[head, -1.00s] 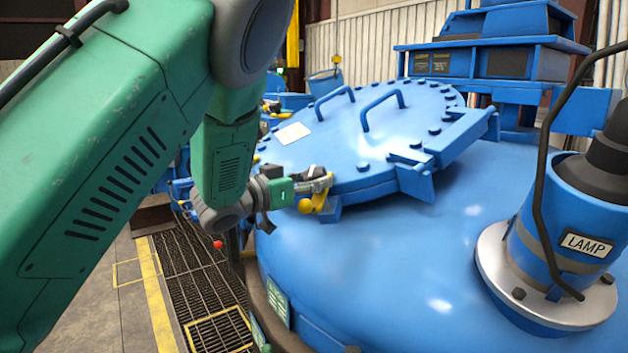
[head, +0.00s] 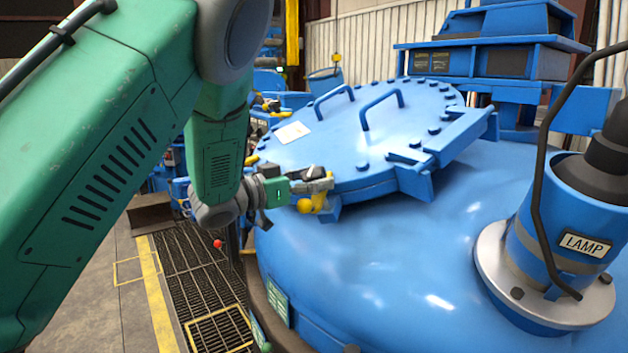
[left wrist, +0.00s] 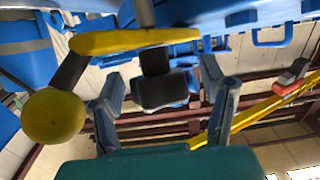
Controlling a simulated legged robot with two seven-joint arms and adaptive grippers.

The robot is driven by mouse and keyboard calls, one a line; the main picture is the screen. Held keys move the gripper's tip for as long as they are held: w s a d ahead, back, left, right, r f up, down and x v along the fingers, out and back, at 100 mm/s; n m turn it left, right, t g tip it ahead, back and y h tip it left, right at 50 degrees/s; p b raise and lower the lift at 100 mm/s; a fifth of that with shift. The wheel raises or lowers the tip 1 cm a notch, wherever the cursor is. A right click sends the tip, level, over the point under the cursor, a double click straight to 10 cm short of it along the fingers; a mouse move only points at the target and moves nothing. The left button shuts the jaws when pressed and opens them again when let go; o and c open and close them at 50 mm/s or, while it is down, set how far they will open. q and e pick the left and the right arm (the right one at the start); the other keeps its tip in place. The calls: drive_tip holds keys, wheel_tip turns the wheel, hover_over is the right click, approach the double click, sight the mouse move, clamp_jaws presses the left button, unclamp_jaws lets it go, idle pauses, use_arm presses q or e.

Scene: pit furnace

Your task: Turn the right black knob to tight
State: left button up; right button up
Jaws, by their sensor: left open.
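In the left wrist view a black knob (left wrist: 163,91) hangs on a short stem below a yellow bar (left wrist: 135,41). A yellow ball (left wrist: 53,115) on a dark arm is at its left. My left gripper (left wrist: 160,76) is open, with one finger on each side of the black knob; I cannot tell whether they touch it. In the head view my left gripper (head: 312,184) is at the left rim of the round blue lid (head: 385,150), beside a yellow ball (head: 305,206). The knob cannot be made out clearly there. My right gripper is out of view.
The blue furnace body (head: 390,270) fills the middle of the head view. A lamp housing (head: 575,225) stands at the right. Two handles rise from the lid. Floor grating (head: 200,285) lies at the lower left.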

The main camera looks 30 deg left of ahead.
use_arm(q)
drive_tip(key=v, duration=1.2)
drive_tip(key=shift+w+f, duration=0.1)
drive_tip(key=shift+f, duration=0.2)
